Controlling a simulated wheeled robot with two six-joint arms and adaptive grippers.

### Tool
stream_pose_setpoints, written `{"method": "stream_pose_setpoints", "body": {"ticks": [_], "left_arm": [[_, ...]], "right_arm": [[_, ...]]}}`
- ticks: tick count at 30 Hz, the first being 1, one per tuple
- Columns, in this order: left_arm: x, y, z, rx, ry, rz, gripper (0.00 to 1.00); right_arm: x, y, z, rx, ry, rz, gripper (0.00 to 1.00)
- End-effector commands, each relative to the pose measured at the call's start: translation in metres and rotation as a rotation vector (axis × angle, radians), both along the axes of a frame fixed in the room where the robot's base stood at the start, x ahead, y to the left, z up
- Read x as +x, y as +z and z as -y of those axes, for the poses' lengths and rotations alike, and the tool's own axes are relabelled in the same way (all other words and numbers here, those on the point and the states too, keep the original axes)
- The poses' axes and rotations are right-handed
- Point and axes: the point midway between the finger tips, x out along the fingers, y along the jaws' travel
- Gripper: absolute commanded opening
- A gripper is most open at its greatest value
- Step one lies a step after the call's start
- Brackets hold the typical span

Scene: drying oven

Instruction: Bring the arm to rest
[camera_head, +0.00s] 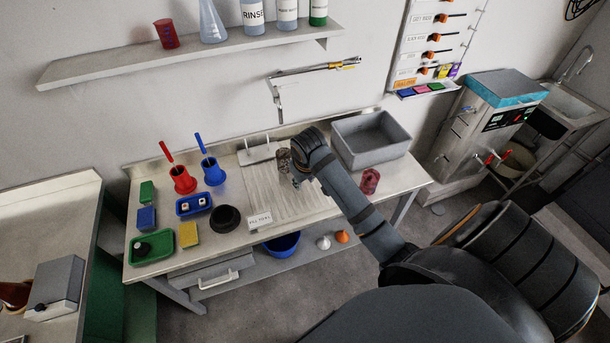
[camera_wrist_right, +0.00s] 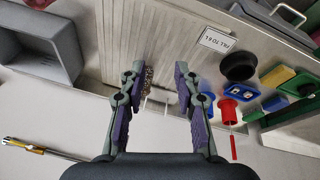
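My right arm reaches in from the lower right of the head view over the steel table. My right gripper (camera_head: 297,180) hangs above the ribbed drain area (camera_head: 290,205) of the table. In the right wrist view its two fingers (camera_wrist_right: 160,88) stand apart, with a clear gap between the purple pads. A speckled brown item (camera_wrist_right: 146,76) shows beside the left finger; it also shows in the head view (camera_head: 284,160), partly hidden by the gripper. I cannot tell whether the finger touches it. My left gripper is not in view.
A grey basin (camera_head: 372,155) stands behind and right of the gripper, and a dark red glass (camera_head: 370,181) near the table's right end. Red (camera_head: 183,181) and blue (camera_head: 214,173) holders, a black bowl (camera_head: 226,218) and trays stand left. A shelf (camera_head: 190,55) runs along the wall.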

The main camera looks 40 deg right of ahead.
Motion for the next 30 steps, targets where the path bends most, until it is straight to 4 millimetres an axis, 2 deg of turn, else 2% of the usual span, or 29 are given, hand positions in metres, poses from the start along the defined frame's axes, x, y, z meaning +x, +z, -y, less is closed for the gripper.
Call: {"method": "stream_pose_setpoints", "body": {"ticks": [8, 11, 14, 17, 18, 20, 21, 23, 24, 26, 27, 29, 30], "left_arm": [[0.000, 0.000, 0.000, 0.000, 0.000, 0.000, 0.40], [0.000, -0.005, 0.000, 0.000, 0.000, 0.000, 0.40], [0.000, -0.018, 0.000, 0.000, 0.000, 0.000, 0.40], [0.000, -0.036, 0.000, 0.000, 0.000, 0.000, 0.40], [0.000, -0.043, 0.000, 0.000, 0.000, 0.000, 0.40], [0.000, -0.052, 0.000, 0.000, 0.000, 0.000, 0.40], [0.000, -0.058, 0.000, 0.000, 0.000, 0.000, 0.40], [0.000, -0.067, 0.000, -0.001, 0.000, 0.000, 0.40], [0.000, -0.073, 0.001, -0.001, 0.000, 0.000, 0.40], [0.001, -0.083, 0.001, -0.001, 0.000, 0.000, 0.40], [0.001, -0.089, 0.001, -0.001, 0.000, 0.000, 0.40], [0.001, -0.098, 0.001, -0.001, 0.000, 0.000, 0.40], [0.001, -0.103, 0.001, -0.001, 0.000, 0.001, 0.40]], "right_arm": [[0.000, 0.000, 0.000, 0.000, 0.000, -0.001, 0.32], [0.000, -0.016, 0.001, 0.003, -0.004, -0.009, 0.32], [-0.002, -0.070, 0.004, 0.013, -0.015, -0.025, 0.32], [-0.014, -0.156, 0.008, 0.025, -0.030, -0.048, 0.32], [-0.022, -0.192, 0.010, 0.029, -0.035, -0.056, 0.32], [-0.039, -0.243, 0.012, 0.031, -0.041, -0.068, 0.32], [-0.053, -0.277, 0.012, 0.033, -0.043, -0.077, 0.32], [-0.078, -0.325, 0.012, 0.035, -0.047, -0.090, 0.32], [-0.096, -0.355, 0.011, 0.036, -0.047, -0.097, 0.32], [-0.128, -0.399, 0.009, 0.037, -0.047, -0.111, 0.32], [-0.152, -0.427, 0.007, 0.039, -0.046, -0.120, 0.32], [-0.190, -0.465, 0.003, 0.042, -0.043, -0.134, 0.32], [-0.216, -0.488, 0.000, 0.044, -0.040, -0.142, 0.32]]}}
